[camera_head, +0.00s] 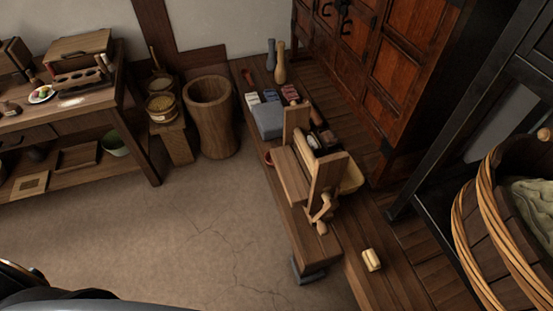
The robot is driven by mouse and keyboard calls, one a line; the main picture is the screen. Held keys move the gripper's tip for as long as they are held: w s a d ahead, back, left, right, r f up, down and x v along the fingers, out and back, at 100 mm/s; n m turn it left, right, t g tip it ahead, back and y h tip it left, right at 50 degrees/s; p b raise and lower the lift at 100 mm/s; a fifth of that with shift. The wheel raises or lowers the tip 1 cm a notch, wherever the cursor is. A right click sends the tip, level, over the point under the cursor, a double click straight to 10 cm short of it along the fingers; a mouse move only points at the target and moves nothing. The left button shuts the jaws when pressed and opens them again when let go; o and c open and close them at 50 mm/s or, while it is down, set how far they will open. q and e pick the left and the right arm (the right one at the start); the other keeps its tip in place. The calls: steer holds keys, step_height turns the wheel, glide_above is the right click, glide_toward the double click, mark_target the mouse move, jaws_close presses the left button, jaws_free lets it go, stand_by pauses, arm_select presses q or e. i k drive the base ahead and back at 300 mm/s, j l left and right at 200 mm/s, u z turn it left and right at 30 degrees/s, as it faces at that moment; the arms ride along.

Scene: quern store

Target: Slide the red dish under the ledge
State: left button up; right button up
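A small reddish dish (267,158) shows at the left edge of the raised wooden ledge (297,218), just left of a wooden hand-cranked device (314,172). Only a small part of the dish shows, and I cannot tell whether it rests on the ledge, against its side or partly beneath it. Neither of my grippers is in view. A dark rounded part at the bottom left corner seems to be mine.
The floor (190,225) left of the ledge is clear. A wooden mortar (211,118) stands at the back beside a stand with baskets. A low table (90,98) is at left. A small pale roll (371,260) lies on the planks; a wooden tub (485,225) is at right.

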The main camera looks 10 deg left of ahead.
mark_target(268, 160)
steer(key=i+j+z, duration=0.1)
steer(key=z, duration=1)
steer(key=j+z, duration=0.35)
steer(key=j, duration=0.25)
steer(key=j+z, duration=0.35)
steer(key=j, duration=0.25)
steer(key=j+z, duration=0.35)
steer(key=j, duration=0.25)
steer(key=k+j+z, duration=0.2)
steer(key=j+z, duration=0.15)
steer(key=j, duration=0.2)
